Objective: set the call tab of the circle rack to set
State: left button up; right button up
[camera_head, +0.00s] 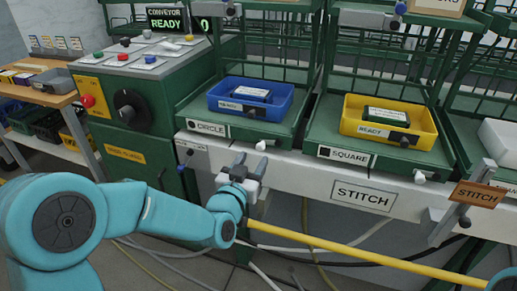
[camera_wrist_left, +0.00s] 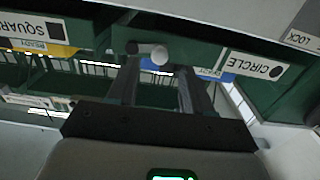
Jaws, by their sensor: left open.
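The circle rack (camera_head: 235,128) is a green shelf at middle left with a CIRCLE label (camera_head: 207,127) on its front edge. Its call tab, a small pale knob (camera_head: 261,145), sticks out below the front edge, right of the label. My left gripper (camera_head: 251,163) is open and empty, just below and in front of the tab. In the left wrist view, which is upside down, the knob (camera_wrist_left: 158,54) shows near the gap between the two fingertips (camera_wrist_left: 158,72). I cannot tell whether they touch it. My right gripper is out of view.
A blue bin (camera_head: 270,108) sits on the circle rack. The square rack (camera_head: 370,155) with a yellow bin (camera_head: 415,122) and its own pale tab (camera_head: 419,177) stands to the right. A white STITCH beam (camera_head: 310,185) runs below. A yellow bar (camera_head: 340,251) crosses in front.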

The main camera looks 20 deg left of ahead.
aim_at(260, 151)
pick_arm(q)
jog(key=w, duration=0.5)
jog(key=shift+w+d, duration=0.1)
grip_shut()
jog(key=shift+f+b, duration=0.2)
jog(key=shift+b, duration=0.3)
jog(key=n+b, duration=0.1)
jog(key=b, duration=0.1)
jog(key=f+n+b, duration=0.1)
jog(key=n+b, duration=0.1)
jog(key=b, duration=0.1)
jog(key=shift+d+f+n, duration=0.3)
jog(key=shift+d+f+n+b, duration=0.15)
jog(key=shift+d+n+b, duration=0.15)
jog(key=shift+n+b, duration=0.95)
jog(key=shift+d+f+n+b, duration=0.25)
jog(key=shift+n+b, duration=0.75)
jog(key=shift+b, duration=0.35)
jog(key=shift+d+f+n+b, duration=0.1)
jog(key=shift+d+n+b, duration=0.2)
jog(key=shift+n+b, duration=0.95)
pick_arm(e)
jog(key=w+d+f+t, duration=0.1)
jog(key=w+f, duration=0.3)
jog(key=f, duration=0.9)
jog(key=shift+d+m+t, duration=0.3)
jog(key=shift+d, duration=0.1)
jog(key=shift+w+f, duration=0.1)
